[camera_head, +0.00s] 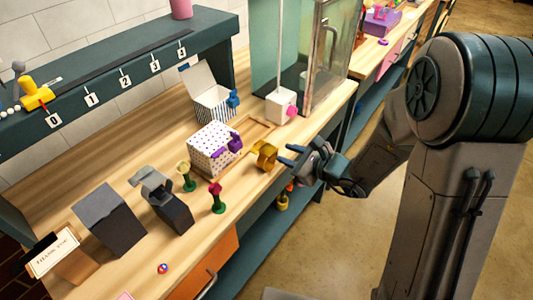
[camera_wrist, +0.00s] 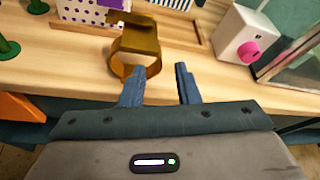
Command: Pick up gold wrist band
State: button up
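The gold wrist band (camera_head: 264,155) lies on the wooden counter near its front edge, in front of the polka-dot box. In the wrist view the gold wrist band (camera_wrist: 137,48) is a curved band with a flat top piece, just beyond the fingers and slightly left of centre. My gripper (camera_head: 287,155) is open at the counter's front edge, right of the band. In the wrist view my gripper (camera_wrist: 160,80) has its two blue fingers apart, with nothing between them. The left fingertip is close to the band's lower part; I cannot tell whether they touch.
A polka-dot box (camera_head: 208,145) with a purple bow stands behind the band. A white box with a pink knob (camera_head: 281,106) stands to the right. Green stands (camera_head: 217,200) and a dark grey box (camera_head: 110,218) are to the left. A glass cabinet (camera_head: 325,60) rises at the back right.

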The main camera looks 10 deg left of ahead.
aim_at(274, 149)
jog(key=shift+p+x, duration=0.45)
jog(key=shift+x, duration=2.7)
grip_shut()
